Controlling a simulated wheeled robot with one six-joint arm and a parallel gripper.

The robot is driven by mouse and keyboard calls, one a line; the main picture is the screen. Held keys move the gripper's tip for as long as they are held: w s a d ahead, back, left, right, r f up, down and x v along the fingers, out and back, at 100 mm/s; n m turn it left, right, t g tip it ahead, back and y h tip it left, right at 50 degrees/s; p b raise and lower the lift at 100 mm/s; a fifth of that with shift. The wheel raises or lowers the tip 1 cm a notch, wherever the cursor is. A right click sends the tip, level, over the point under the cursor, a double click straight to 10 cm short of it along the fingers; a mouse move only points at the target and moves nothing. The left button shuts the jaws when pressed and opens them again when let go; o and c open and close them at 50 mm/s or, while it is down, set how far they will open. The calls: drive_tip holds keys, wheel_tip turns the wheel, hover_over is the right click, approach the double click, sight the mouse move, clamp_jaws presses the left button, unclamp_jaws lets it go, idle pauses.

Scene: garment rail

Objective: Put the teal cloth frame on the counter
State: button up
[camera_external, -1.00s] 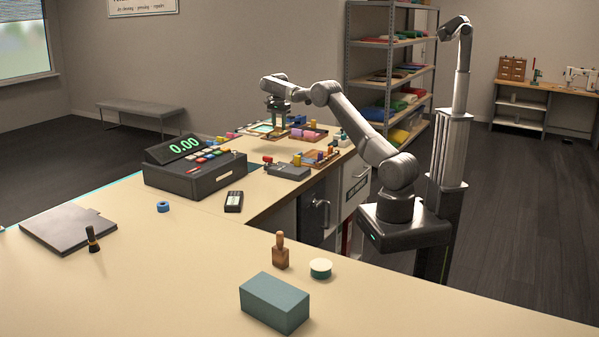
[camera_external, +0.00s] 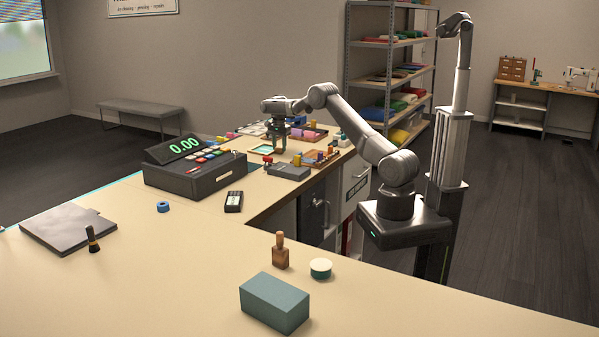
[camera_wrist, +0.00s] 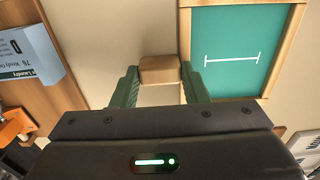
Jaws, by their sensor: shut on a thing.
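The teal cloth frame (camera_external: 266,149) has a light wooden border around teal cloth. In the wrist view its teal cloth (camera_wrist: 237,75) fills the upper right, with a white bar mark on it. My gripper (camera_external: 280,149) is shut on a tan wooden block (camera_wrist: 160,69) at the frame's left side, between its two green fingers (camera_wrist: 161,88). The frame is level over the counter (camera_external: 140,205), on the stretch behind the register. I cannot tell whether its underside touches the counter.
The black register (camera_external: 195,172) stands to the left. A dark grey box (camera_external: 288,172) lies just in front of the frame. Trays with colourful pieces (camera_external: 320,158) are to the right and behind. A blue-white box (camera_wrist: 28,55) shows in the wrist view.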

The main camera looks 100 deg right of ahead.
drive_tip(key=shift+f, duration=0.15)
drive_tip(key=o, duration=1)
drive_tip(key=shift+o, duration=0.2)
wheel_tip(320, 180, up, 12)
drive_tip(key=shift+r+b, duration=0.2)
drive_tip(key=shift+b, duration=0.2)
